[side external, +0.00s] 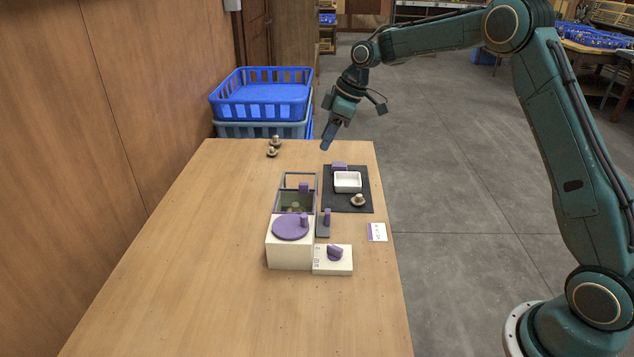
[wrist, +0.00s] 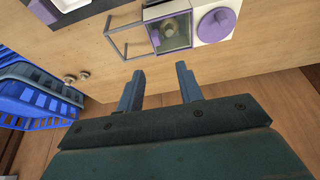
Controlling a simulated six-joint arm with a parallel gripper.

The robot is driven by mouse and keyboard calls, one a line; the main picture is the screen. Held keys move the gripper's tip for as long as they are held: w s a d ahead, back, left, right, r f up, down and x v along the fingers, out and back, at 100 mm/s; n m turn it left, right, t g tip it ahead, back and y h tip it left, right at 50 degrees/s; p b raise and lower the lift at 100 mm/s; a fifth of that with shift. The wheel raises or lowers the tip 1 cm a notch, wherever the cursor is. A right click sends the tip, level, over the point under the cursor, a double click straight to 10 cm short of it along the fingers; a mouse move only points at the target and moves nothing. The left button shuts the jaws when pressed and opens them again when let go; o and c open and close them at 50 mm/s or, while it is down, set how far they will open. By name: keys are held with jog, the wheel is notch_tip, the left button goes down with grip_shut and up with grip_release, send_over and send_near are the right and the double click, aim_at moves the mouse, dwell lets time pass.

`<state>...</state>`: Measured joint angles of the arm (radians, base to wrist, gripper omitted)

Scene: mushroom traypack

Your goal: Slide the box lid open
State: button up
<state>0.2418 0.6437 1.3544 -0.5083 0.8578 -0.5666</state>
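The box (side external: 278,203) stands on the table with a dark, see-through top, and a pale mushroom shows dimly inside. A purple tab (side external: 304,187) stands at its far edge, beside an open grey rail frame (side external: 286,180) that reaches away from the box. In the wrist view the box (wrist: 188,30), the purple tab (wrist: 155,38) and the frame (wrist: 116,46) show at the top. The lid appears to cover the box, but its exact edges are hard to tell. My gripper (side external: 325,146) is open and empty, raised beyond the box at the table's far end; its spread fingers show in the wrist view (wrist: 158,82).
A white block (side external: 290,255) with a round purple top adjoins the box. Blue crates (side external: 262,100) stand beyond the table. The table's left side is clear.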

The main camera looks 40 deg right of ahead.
aim_at(305, 183)
jog(key=shift+w+d+f, duration=0.25)
jog(key=shift+w+f, duration=0.25)
jog(key=shift+f, duration=0.25)
jog(key=shift+f, duration=0.1)
jog(key=x, duration=1.3)
jog(key=shift+w+a+f, duration=0.1)
jog(key=shift+a+f, duration=0.1)
jog(key=shift+a, duration=0.05)
grip_shut()
